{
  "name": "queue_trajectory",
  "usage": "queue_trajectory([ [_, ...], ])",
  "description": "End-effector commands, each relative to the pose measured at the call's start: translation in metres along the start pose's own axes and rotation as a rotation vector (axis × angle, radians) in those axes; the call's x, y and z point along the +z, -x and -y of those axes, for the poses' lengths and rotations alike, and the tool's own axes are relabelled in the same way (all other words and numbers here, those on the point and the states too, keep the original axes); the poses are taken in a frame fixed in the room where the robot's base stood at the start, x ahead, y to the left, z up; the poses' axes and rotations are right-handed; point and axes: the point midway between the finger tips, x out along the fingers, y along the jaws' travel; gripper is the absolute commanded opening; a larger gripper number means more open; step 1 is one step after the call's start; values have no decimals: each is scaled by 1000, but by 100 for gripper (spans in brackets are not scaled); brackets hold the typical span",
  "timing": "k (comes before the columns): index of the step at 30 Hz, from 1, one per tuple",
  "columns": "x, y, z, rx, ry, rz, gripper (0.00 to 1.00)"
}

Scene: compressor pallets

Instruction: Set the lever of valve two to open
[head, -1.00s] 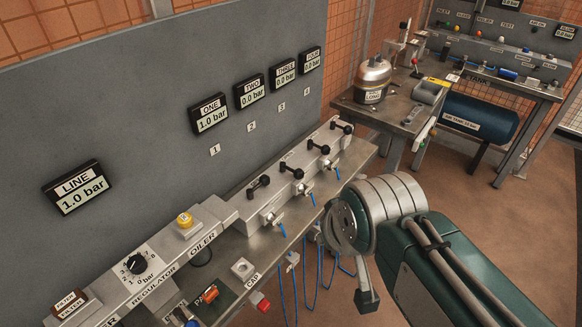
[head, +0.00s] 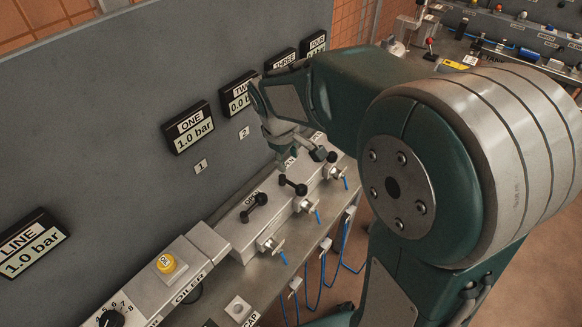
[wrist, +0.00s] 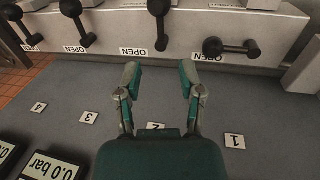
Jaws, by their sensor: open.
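The lever of valve two (head: 293,185) is black with ball ends and lies crosswise to the manifold (head: 240,232). In the wrist view this lever (wrist: 160,22) points down the picture, beside an OPEN label (wrist: 133,51). My gripper (head: 297,146) is over the manifold in the head view, partly hidden by its own links. In the wrist view my gripper (wrist: 160,75) is open and empty, its fingertips to either side of the line of lever two and short of it. Gauge TWO (head: 238,97) is partly covered by my gripper and reads about 0.0 bar.
Valve one's lever (wrist: 230,47) lies along the manifold, unlike lever two; gauge ONE (head: 190,128) reads 1.0 bar. The levers of valve three (wrist: 77,22) and valve four (wrist: 22,27) stand to the left in the wrist view. The grey panel (head: 100,130) rises behind. Blue hoses (head: 308,285) hang in front.

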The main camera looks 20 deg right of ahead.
Motion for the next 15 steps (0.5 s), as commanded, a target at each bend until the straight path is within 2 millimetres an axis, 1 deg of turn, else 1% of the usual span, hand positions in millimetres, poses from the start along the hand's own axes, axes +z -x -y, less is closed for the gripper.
queue_trajectory([
  [5, -1, -15, 0, -1, 3, 4, 50],
  [15, 0, -78, 0, -3, 2, 6, 50],
])
